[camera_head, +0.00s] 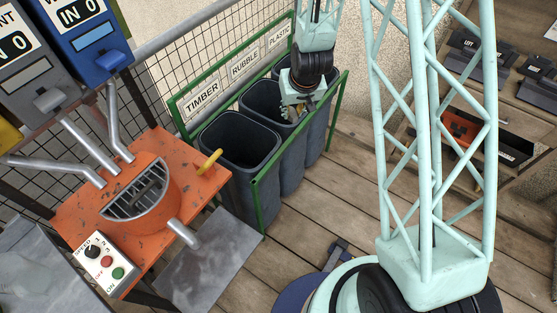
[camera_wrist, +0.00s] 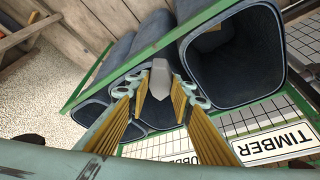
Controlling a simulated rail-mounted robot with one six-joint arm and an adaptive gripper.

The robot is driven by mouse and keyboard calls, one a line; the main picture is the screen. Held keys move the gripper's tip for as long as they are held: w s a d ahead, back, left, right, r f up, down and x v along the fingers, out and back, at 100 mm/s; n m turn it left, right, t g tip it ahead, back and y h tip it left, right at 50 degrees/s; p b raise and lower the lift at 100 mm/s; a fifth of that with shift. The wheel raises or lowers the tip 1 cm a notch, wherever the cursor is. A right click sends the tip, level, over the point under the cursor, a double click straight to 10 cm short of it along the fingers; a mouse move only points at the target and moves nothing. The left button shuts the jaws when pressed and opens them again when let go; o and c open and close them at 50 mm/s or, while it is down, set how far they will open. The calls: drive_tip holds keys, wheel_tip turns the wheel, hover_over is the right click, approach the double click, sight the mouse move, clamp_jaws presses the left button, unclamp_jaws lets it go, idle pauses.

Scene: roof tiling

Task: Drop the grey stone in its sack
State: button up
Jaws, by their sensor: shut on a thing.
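The grey stone (camera_wrist: 160,79) shows in the wrist view between my fingertips, and my gripper (camera_wrist: 162,92) is shut on it. In the head view my gripper (camera_head: 292,110) hangs low over the middle bin, the dark rubble sack (camera_head: 257,96), under the RUBBLE sign (camera_head: 245,64). The stone is hard to make out there behind the fingers. In the wrist view the rubble sack's mouth (camera_wrist: 158,116) lies below the fingers and stone, partly hidden by them. I cannot tell the exact height of the stone above the rim.
The timber sack (camera_head: 222,124) stands nearer the camera, the plastic sack (camera_head: 281,67) beyond. A green frame (camera_head: 268,176) surrounds the sacks. An orange machine table (camera_head: 90,205) with a grated hopper (camera_head: 138,198) stands at left. Wooden decking (camera_head: 318,200) is open at right of the sacks.

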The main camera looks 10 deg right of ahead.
drive_tip(key=shift+w+d, duration=0.15)
drive_tip(key=shift+r, duration=0.1)
idle(0.3)
drive_tip(key=w+r+p, duration=0.3)
drive_tip(key=w+r, duration=0.3)
drive_tip(key=w, duration=0.4)
drive_tip(key=w+r+p, duration=0.3)
drive_tip(key=w+r, duration=0.3)
drive_tip(key=w, duration=0.5)
drive_tip(key=shift+w+r, duration=0.25)
drive_tip(key=shift+r, duration=0.05)
drive_tip(key=shift+f, duration=0.2)
drive_tip(key=shift+f+b, duration=1.3)
drive_tip(key=shift+f, duration=1.55)
drive_tip(key=o, duration=1)
